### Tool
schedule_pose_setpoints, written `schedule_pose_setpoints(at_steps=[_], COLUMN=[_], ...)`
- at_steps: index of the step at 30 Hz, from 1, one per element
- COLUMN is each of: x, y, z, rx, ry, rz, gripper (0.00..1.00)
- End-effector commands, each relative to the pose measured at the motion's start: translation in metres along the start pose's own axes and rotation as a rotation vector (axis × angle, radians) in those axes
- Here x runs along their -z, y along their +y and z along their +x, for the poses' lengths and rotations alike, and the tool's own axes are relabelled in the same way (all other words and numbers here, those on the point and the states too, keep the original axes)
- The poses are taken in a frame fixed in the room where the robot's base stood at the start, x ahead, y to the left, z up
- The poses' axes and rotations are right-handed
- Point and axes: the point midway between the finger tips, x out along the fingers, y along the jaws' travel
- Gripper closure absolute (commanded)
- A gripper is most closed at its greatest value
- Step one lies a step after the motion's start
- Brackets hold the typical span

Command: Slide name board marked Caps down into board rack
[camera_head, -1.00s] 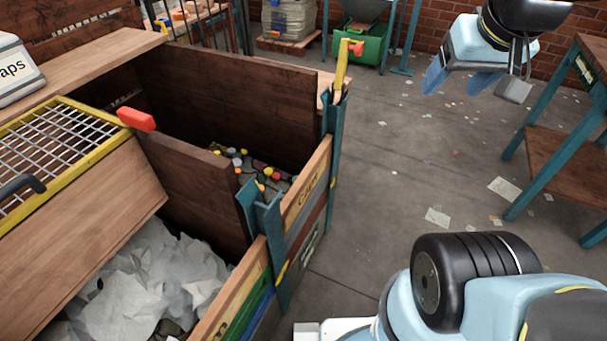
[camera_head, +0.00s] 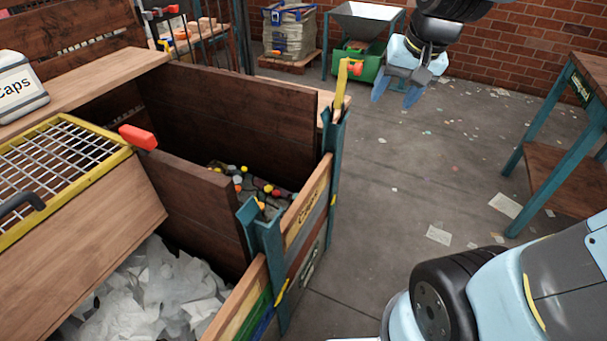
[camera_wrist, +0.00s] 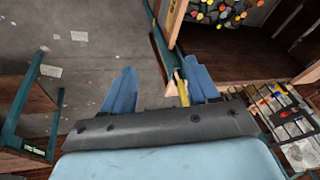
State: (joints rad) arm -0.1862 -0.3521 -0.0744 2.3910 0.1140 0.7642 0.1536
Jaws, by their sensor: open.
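The name board marked Caps (camera_head: 309,207) is a light wooden board standing on edge on the front of the caps bay. It sits between the teal posts of the board rack (camera_head: 266,238), above a darker panel. Whether it is fully seated I cannot tell. My gripper (camera_head: 397,92) is open and empty, its blue fingers pointing down, beyond and to the right of the rack's far post. The wrist view also shows my open gripper (camera_wrist: 158,75), with a yellow upright (camera_wrist: 182,90) showing near its right finger.
Another red handle (camera_head: 138,137) stands by the wire grid. A white canister labelled Caps (camera_head: 18,88) stands on the left ledge. A workbench (camera_head: 570,165) stands right.

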Motion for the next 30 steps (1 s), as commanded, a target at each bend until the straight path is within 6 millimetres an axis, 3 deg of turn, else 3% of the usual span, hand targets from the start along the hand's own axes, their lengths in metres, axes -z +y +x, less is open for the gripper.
schedule_pose_setpoints(at_steps=[6,15,23,30], x=[0.024,0.043,0.045,0.035], y=[-0.025,-0.059,-0.086,-0.105], z=[0.053,0.133,0.209,0.284], rx=[0.011,-0.007,-0.052,-0.115], ry=[-0.075,-0.161,-0.22,-0.258], rz=[0.06,0.148,0.219,0.277], gripper=[0.4,0.4,0.4,0.4])
